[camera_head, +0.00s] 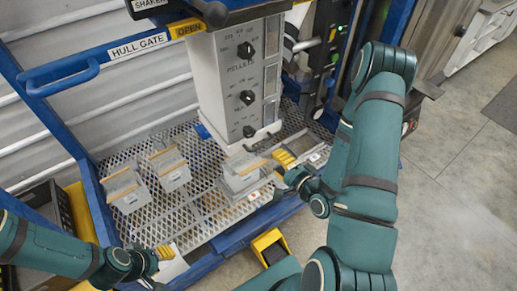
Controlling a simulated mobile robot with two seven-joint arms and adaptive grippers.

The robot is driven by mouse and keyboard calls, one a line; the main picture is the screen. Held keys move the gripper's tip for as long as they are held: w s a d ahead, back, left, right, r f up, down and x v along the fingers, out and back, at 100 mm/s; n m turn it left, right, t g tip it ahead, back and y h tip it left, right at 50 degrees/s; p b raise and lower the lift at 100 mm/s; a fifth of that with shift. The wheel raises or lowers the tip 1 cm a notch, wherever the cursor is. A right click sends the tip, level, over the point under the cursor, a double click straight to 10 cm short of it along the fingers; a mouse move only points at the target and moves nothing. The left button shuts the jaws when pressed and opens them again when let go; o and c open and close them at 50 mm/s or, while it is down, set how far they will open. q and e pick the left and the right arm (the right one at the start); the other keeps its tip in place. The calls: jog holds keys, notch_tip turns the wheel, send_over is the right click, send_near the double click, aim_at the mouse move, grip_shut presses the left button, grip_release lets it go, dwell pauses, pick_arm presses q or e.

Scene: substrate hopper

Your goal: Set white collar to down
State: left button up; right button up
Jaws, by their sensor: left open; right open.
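My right gripper (284,158) is open, with yellow fingertips, just below and right of the hopper's lower end. It is close beside a grey box (240,181); whether they touch is unclear. My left gripper (166,252) is open and empty near the deck's front left edge, far from the hopper.
Two more grey boxes (127,197) (172,176) stand on the mesh deck (195,207) at left. A blue rail labelled HULL GATE (138,46) crosses above. A yellow bin (270,247) sits in front of the deck. Open floor (450,190) lies at right.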

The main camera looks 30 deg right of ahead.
aim_at(260, 147)
jog(key=p+x, duration=0.1)
jog(key=x, duration=0.9)
jog(key=shift+w, duration=0.25)
grip_shut()
